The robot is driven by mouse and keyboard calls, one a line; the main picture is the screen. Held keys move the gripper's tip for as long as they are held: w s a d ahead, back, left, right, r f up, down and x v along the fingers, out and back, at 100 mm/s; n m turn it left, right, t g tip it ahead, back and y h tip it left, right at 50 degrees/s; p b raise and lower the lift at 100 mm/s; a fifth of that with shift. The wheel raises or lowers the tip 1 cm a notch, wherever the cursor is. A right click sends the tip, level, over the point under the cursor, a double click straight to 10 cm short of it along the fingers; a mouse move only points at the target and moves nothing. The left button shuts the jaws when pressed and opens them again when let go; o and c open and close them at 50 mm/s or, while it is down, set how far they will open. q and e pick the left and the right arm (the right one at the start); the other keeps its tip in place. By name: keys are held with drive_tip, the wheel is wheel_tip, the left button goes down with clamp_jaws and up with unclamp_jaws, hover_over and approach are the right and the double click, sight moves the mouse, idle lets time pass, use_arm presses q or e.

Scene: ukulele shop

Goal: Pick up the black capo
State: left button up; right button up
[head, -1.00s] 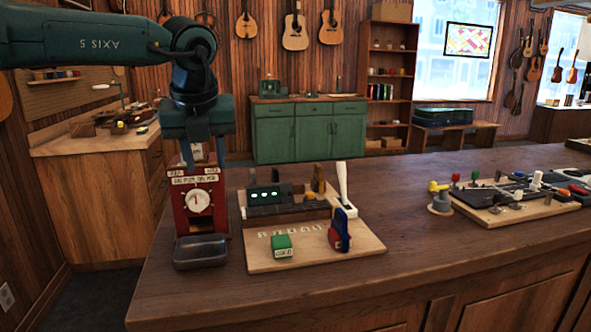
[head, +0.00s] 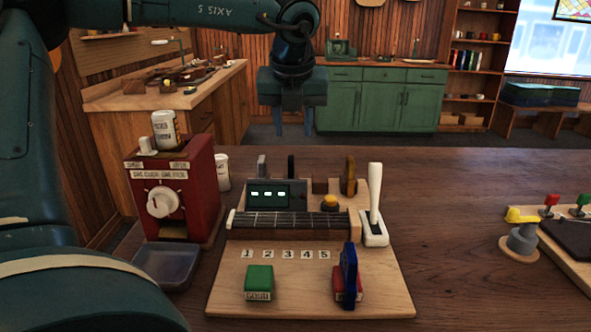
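A thin black upright piece (head: 291,167), which looks like the black capo, stands at the back of the wooden board (head: 228,295), behind a dark box with lit digits (head: 268,193). A grey upright piece (head: 262,166) stands to its left and a brown-gold one (head: 349,176) to its right. My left gripper (head: 293,130) points down, open and empty, with a gap between its two fingers. In the picture it is just above the black piece, apart from it; the exact depth is hard to tell. My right gripper is not in view.
A red dial machine (head: 199,198) with a grey tray (head: 167,263) stands left of the board. A short fretboard (head: 290,222), a white lever (head: 374,215), a green block (head: 259,279) and an upright blue piece (head: 349,270) are on the board.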

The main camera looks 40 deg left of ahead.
use_arm(q)
hover_over(291, 159)
drive_tip(key=s+d, duration=0.2)
drive_tip(key=f, duration=0.4)
drive_tip(key=shift+w, duration=0.25)
drive_tip(key=shift+s+a+p+x, duration=0.1)
drive_tip(key=shift+p+x, duration=0.15)
drive_tip(key=shift+x, duration=1.1)
drive_tip(key=shift+s+a+p+x, duration=0.1)
drive_tip(key=shift+p+x, duration=0.1)
drive_tip(key=shift+x, duration=1.1)
clamp_jaws()
